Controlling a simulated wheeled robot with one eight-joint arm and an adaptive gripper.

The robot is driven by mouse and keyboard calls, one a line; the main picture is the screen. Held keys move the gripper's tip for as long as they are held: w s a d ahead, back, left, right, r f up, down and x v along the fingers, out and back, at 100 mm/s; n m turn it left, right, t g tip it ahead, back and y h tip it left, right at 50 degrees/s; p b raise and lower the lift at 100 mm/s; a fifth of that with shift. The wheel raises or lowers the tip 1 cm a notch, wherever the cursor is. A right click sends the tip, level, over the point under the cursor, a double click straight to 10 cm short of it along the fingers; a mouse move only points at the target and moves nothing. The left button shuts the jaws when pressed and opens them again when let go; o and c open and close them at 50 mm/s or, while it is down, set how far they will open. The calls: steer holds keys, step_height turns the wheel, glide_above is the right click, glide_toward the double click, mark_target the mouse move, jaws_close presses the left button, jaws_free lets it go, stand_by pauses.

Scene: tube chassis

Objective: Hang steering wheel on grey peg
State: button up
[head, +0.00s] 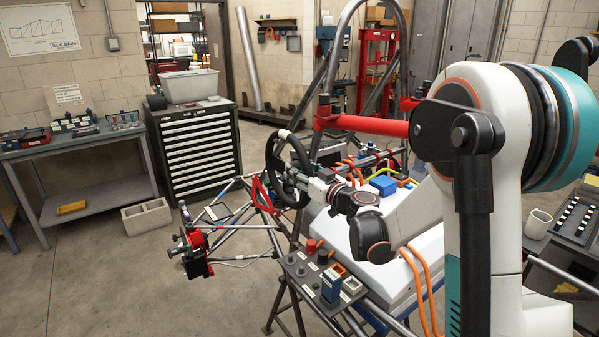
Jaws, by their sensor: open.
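The black steering wheel (272,158) stands roughly upright in the middle of the head view, near the front of the tube chassis. My gripper (301,179) is open and sits at the wheel's right side, close to its hub and lower rim. Whether the fingers touch the wheel is too small to tell. My forearm reaches in from the right and covers part of the area behind the gripper. I cannot make out the grey peg for certain; it may be hidden behind the wheel or my arm.
A small parts tray (318,278) stands in front of the chassis tubes (245,225). A red-and-black part (194,252) sits at the chassis's left end. A blue box (383,185) and orange hoses lie behind my wrist. The floor at left is mostly clear before the drawer cabinet (195,150).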

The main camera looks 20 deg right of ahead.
steer(key=v, duration=1.2)
